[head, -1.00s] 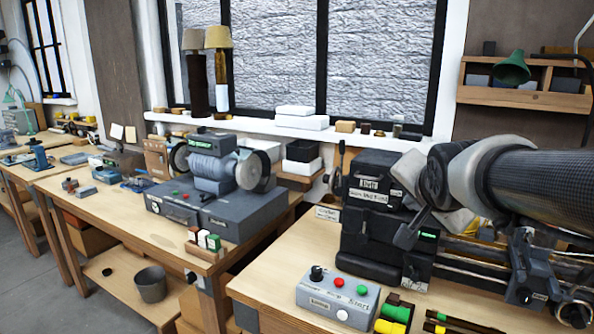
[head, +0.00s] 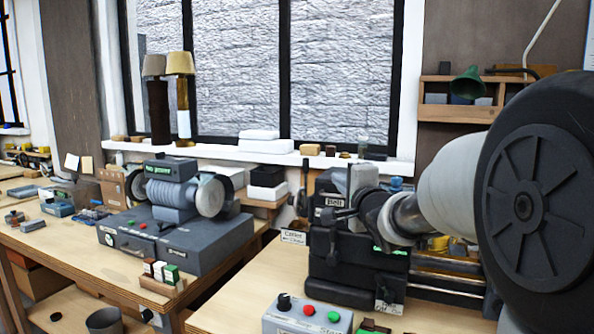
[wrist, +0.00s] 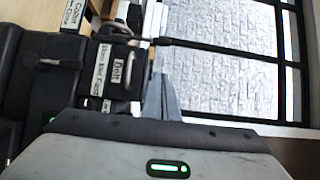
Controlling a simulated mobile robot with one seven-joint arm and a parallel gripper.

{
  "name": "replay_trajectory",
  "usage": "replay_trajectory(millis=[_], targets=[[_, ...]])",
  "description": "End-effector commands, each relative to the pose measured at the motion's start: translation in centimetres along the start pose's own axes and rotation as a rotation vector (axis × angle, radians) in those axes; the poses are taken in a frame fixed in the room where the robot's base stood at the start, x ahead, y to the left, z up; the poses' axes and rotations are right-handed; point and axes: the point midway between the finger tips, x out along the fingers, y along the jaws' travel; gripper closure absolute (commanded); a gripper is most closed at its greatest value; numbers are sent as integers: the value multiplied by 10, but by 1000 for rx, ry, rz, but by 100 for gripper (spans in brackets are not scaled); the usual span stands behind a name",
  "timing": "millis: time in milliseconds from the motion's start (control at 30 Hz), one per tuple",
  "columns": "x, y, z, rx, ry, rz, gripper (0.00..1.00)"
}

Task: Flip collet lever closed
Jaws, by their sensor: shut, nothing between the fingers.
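The collet lever (head: 304,180) is a thin black handle with a knob, standing upright at the left end of the dark lathe headstock (head: 345,285). A white collet label (head: 293,237) sits below it. In the wrist view the lever (wrist: 140,38) points to the right, beside the headstock's labelled face (wrist: 55,65). My gripper (head: 338,215) is shut and empty, over the headstock to the right of the lever. In the wrist view the grey fingers (wrist: 168,98) are seen edge-on, apart from the lever. My arm hides part of the headstock.
A grey button box (head: 305,318) stands in front of the lathe. A bench grinder (head: 172,205) is on the bench to the left. White boxes (head: 268,183) and a window sill (head: 235,155) lie behind. The lathe bed rails (head: 440,275) run right.

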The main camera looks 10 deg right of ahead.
Motion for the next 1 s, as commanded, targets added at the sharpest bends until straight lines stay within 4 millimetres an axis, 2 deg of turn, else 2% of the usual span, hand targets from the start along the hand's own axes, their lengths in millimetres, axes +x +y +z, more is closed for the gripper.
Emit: replay_trajectory(millis=[167,600,767,1000], targets=[[16,1,0,-1,-1,0,100],[105,2,3,-1,-3,1,100],[120,1,22,-1,-3,0,100],[128,1,28,-1,1,1,100]])
